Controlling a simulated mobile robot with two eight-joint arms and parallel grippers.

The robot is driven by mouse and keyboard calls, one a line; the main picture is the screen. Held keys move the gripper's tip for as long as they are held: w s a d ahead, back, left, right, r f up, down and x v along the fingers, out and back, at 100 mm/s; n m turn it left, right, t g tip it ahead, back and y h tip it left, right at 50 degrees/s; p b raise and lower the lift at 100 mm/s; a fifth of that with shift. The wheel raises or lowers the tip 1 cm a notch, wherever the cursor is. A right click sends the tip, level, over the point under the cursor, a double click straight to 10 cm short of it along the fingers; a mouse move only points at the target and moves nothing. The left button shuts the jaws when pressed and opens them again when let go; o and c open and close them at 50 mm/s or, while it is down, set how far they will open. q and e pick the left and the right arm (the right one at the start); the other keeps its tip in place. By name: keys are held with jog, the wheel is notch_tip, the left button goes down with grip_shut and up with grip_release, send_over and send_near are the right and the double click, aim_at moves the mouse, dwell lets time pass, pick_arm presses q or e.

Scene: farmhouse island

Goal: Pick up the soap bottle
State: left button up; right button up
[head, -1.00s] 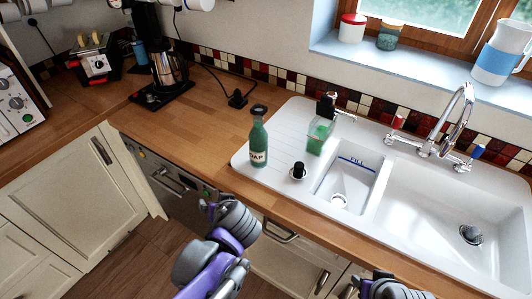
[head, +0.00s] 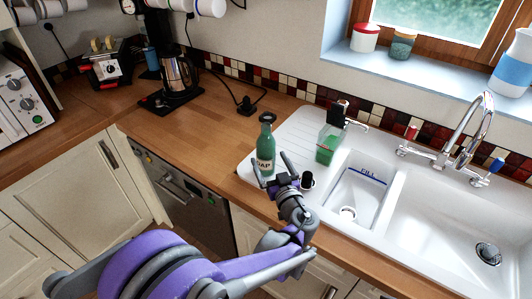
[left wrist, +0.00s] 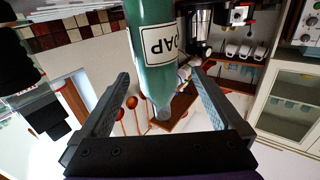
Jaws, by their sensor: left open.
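The soap bottle (head: 265,150) is green with a dark top and a white label. It stands upright at the left end of the white sink's drainboard. My left gripper (head: 273,168) is open at the bottle's front right side, its fingers pointing toward it. In the left wrist view the bottle (left wrist: 152,62) appears upside down, between the lines of the two spread fingers (left wrist: 160,98). I cannot tell whether a finger touches it. The bottle's lower part is partly behind a finger in the head view. My right gripper is not in view.
A green caddy or dispenser (head: 328,147) stands behind and right of the bottle. The wooden counter (head: 205,125) left of the bottle is clear.

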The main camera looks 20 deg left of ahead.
aim_at(269, 157)
pick_arm(q)
jog(key=x, duration=0.4)
jog(key=shift+w+r+p, duration=0.1)
jog(key=shift+w+p, duration=0.3)
jog(key=shift+w, duration=0.05)
jog(key=shift+w+a, duration=0.2)
jog(key=shift+w, duration=0.15)
jog(key=shift+s, duration=0.15)
jog(key=shift+c, duration=0.9)
grip_shut()
